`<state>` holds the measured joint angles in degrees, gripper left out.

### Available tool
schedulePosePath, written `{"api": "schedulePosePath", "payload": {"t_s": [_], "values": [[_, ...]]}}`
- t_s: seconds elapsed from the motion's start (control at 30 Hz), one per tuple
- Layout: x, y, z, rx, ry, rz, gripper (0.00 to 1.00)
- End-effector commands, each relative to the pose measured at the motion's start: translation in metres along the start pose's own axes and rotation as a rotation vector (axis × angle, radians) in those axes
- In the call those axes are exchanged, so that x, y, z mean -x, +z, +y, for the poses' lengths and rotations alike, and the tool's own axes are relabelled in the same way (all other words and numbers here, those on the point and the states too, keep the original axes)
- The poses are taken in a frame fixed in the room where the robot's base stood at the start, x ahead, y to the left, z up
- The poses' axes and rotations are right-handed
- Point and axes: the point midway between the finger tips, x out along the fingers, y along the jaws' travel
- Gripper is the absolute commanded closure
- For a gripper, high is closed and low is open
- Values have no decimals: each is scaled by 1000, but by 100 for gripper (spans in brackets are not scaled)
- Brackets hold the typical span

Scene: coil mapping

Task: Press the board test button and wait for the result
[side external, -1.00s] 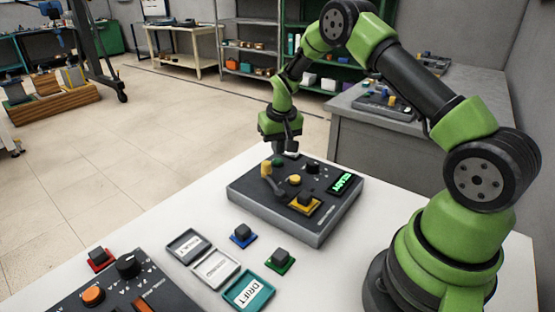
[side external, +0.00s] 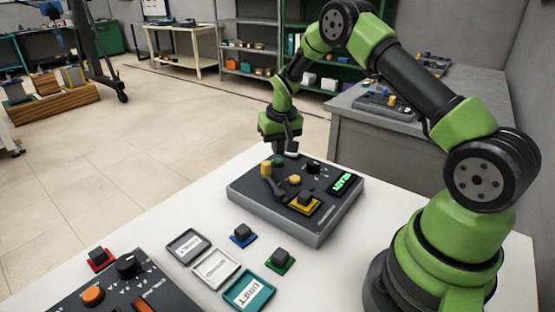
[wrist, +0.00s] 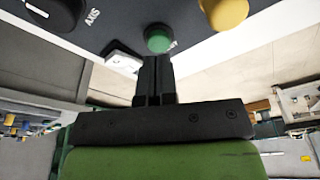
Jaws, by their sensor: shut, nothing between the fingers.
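The dark grey test board (side external: 325,222) lies on the white table. A green button (side external: 278,160) is at its far edge, and it also shows in the wrist view (wrist: 159,39). My gripper (side external: 292,151) is shut and empty, just behind and above that edge. In the wrist view its fingertips (wrist: 155,60) lie just below the green button in the picture; I cannot tell whether they touch it. The board's display (side external: 342,183) is lit with green letters that look like READY, seen upside down. A dark block on a yellow base (side external: 304,202) sits on the board.
A yellow knob (side external: 294,180), a lever (side external: 272,184) and a black dial (side external: 313,167) stand up from the board. Blue (side external: 243,236), green (side external: 280,261) and red (side external: 98,260) based blocks, label trays with a teal DRIFT one (side external: 249,293), and a control panel (side external: 120,290) are nearer the camera.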

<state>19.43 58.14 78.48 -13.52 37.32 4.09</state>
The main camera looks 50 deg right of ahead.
Motion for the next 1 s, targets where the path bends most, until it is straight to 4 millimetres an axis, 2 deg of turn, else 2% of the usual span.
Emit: {"api": "schedulePosePath", "payload": {"t_s": [0.7, 1.0], "values": [[-21, 4, 0, 0, 0, 0, 100], [-22, 4, 0, 0, 0, 0, 100]]}}
